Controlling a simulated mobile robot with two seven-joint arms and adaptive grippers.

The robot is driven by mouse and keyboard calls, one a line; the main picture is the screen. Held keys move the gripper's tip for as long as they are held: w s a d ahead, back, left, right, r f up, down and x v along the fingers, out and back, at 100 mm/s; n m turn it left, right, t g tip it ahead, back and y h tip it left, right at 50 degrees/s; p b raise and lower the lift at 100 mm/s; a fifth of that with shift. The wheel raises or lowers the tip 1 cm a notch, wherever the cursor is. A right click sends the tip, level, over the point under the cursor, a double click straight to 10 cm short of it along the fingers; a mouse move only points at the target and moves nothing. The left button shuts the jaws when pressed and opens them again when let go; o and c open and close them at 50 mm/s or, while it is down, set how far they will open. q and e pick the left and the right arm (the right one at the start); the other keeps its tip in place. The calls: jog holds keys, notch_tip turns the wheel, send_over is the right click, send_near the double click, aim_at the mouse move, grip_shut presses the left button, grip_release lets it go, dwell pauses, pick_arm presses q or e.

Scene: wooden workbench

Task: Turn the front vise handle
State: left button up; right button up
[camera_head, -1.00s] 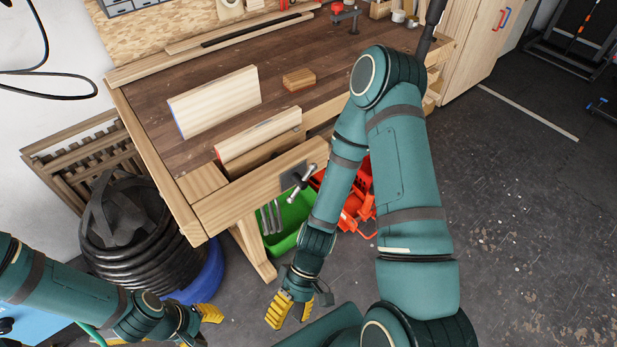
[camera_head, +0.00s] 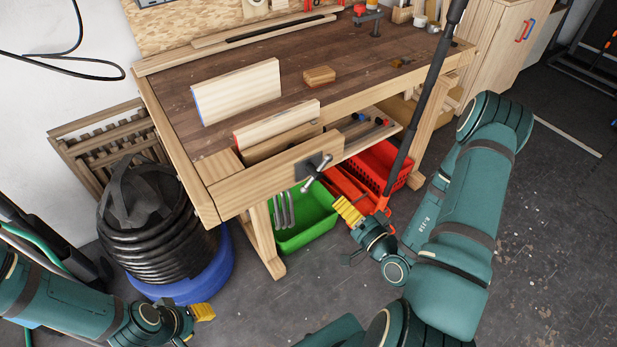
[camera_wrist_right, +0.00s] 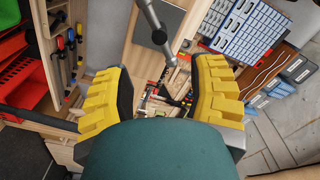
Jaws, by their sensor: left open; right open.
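The front vise handle (camera_head: 316,174) is a metal bar set at a tilt in a dark mount on the vise's wooden front jaw (camera_head: 240,192). It also shows in the right wrist view (camera_wrist_right: 156,22), at the top, between and beyond the yellow fingers. My right gripper (camera_head: 345,208) is open and empty, a little below and right of the handle and apart from it. Its spread fingers also show in the right wrist view (camera_wrist_right: 162,85). My left gripper (camera_head: 205,312) is open, low at the left, far from the handle.
The workbench (camera_head: 235,65) carries a large board (camera_head: 238,92) and a small wood block (camera_head: 319,76). Below are a green bin (camera_head: 305,222) and a red crate (camera_head: 383,165). A black hose coil on a blue base (camera_head: 195,280) stands left. The floor in front is clear.

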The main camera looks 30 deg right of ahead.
aim_at(318, 178)
jog(key=w, duration=0.4)
jog(key=w+b, duration=0.1)
jog(key=w, duration=0.8)
jog(key=shift+w+a, duration=0.4)
grip_shut()
